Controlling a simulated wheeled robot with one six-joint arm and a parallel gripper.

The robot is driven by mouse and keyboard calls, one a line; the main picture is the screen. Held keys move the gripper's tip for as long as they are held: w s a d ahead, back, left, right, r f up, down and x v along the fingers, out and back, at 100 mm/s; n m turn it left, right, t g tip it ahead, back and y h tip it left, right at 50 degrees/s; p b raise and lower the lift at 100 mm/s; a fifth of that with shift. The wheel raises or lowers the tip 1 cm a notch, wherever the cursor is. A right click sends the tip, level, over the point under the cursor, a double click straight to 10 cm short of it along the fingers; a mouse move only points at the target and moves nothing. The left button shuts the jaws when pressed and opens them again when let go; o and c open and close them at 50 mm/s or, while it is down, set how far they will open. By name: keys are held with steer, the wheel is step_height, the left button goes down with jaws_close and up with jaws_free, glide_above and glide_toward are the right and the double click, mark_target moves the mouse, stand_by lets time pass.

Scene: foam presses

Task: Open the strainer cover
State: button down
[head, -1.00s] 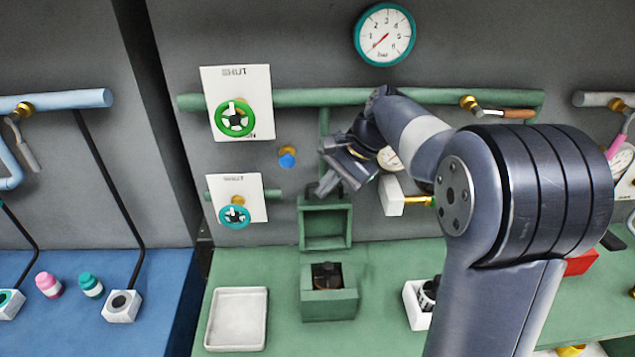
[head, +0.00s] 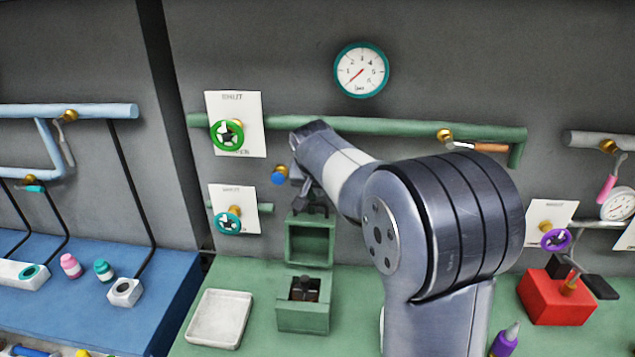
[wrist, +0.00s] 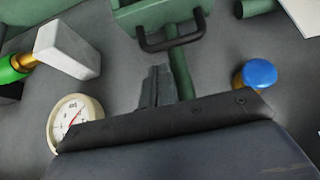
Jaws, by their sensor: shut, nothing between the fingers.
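The green strainer box (head: 303,318) stands on the green bench with its top open and a dark part inside. Its green cover (head: 290,240) stands upright at the box's back edge, hollow side facing me. In the wrist view the cover (wrist: 160,14) is at the top edge, with a black bar handle (wrist: 172,44). My gripper (wrist: 157,84) is shut and empty, its fingertips pointing toward the handle with a visible gap.
A blue knob (head: 279,176) is on the wall close left of my gripper; a white-faced gauge (wrist: 75,122) shows in the wrist view. Green and teal valve wheels (head: 227,135) are further left. A white tray (head: 218,318) lies left of the box. A green pipe (head: 400,126) runs above.

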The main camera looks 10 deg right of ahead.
mark_target(319, 222)
steer(key=shift+p+x, duration=0.45)
steer(key=shift+x, duration=2.05)
steer(key=shift+s+b, duration=0.1)
steer(key=shift+b, duration=0.45)
steer(key=shift+s+a+f+b, duration=0.1)
steer(key=shift+s+b, duration=0.1)
steer(key=shift+b, duration=0.4)
steer(key=shift+s+a+t+b, duration=0.15)
steer(key=shift+s+t+b, duration=0.3)
steer(key=shift+b, duration=0.6)
steer(key=shift+s+a+r+b, duration=0.2)
steer(key=shift+s+r+b, duration=0.1)
steer(key=shift+s+b, duration=0.25)
steer(key=shift+s+a+r+b, duration=0.15)
steer(key=shift+s+r+b, duration=0.25)
steer(key=shift+s, duration=0.25)
